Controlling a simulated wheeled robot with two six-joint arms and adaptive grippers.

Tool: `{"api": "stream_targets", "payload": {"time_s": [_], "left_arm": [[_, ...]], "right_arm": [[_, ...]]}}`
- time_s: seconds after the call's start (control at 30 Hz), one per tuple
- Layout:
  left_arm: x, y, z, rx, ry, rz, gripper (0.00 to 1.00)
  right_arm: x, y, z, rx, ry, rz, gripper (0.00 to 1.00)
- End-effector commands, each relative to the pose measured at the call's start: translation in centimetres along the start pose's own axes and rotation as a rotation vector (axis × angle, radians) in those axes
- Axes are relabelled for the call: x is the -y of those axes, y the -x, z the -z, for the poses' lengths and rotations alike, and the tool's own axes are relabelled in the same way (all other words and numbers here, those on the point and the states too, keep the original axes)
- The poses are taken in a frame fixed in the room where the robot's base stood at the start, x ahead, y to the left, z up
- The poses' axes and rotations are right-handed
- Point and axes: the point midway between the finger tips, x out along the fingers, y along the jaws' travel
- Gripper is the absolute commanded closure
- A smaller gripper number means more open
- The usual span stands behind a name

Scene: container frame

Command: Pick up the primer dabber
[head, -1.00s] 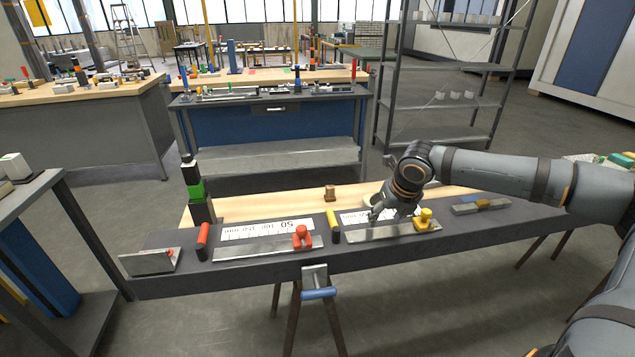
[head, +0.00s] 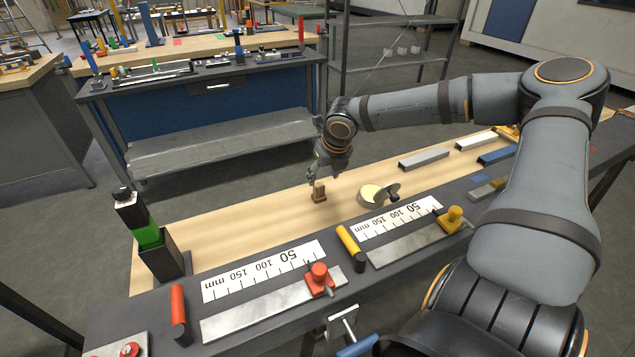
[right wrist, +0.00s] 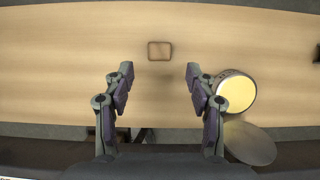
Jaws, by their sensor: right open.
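A small brown block, which looks like the primer dabber (head: 319,191), stands upright on the wooden strip of the bench. In the right wrist view it shows from above as a brown square (right wrist: 160,51), ahead of the fingertips and between their lines. My right gripper (head: 323,177) hangs above and close to it in the head view. In the right wrist view the gripper (right wrist: 160,80) is open, with nothing between its fingers. My left gripper is not in view.
An open round tin with pale yellow contents (head: 371,195) stands right of the block, its lid leaning beside it. A dark holder with a green-banded item (head: 160,257) stands at left. Scale cards, metal plates and red and yellow handles line the front. The wood around the block is clear.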

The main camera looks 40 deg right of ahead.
Motion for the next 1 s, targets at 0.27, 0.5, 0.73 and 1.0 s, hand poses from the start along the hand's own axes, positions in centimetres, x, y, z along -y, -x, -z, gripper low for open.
{"api": "stream_targets", "payload": {"time_s": [0.27, 0.5, 0.73, 1.0], "left_arm": [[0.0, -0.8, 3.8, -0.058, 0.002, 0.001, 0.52], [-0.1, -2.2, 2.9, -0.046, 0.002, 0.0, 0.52], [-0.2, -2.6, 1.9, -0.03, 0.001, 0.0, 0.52], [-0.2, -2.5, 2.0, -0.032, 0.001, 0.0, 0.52]], "right_arm": [[0.0, -2.3, 0.0, 0.0, 0.0, 0.0, 0.43], [0.1, -5.8, 0.0, -0.003, 0.003, 0.006, 0.43], [0.0, -7.5, -0.2, 0.001, -0.001, 0.0, 0.43], [0.0, -7.4, -0.2, 0.001, -0.001, -0.001, 0.58]]}}
